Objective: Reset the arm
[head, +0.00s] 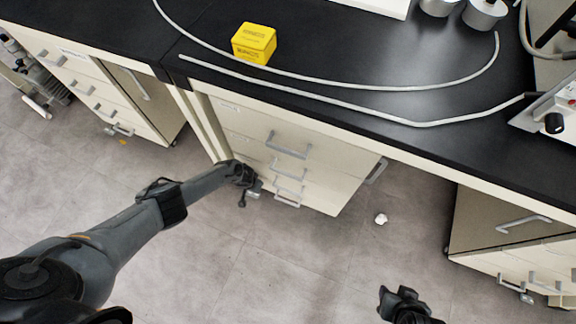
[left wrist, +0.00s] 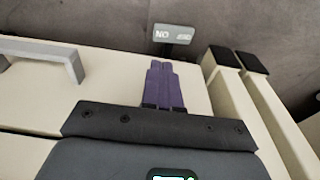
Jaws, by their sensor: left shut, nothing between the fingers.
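My left arm reaches in from the left of the head view. Its gripper (head: 243,196) hangs low in front of the cream drawer cabinet (head: 330,190), below the bench top. In the left wrist view, the purple fingers of my left gripper (left wrist: 162,64) are together with nothing between them. They are in front of a cream panel, with a grey drawer handle (left wrist: 75,65) to their left. My right gripper (head: 398,296) is dark and only partly shown at the bottom of the head view, over the floor. Whether its fingers are apart is unclear.
The black bench top (head: 330,55) carries a yellow box (head: 254,43) and long pale tubes (head: 420,123). Metal canisters (head: 484,14) stand at the back right. Another drawer cabinet (head: 490,215) is at right. A small white object (head: 381,218) lies on the open grey floor.

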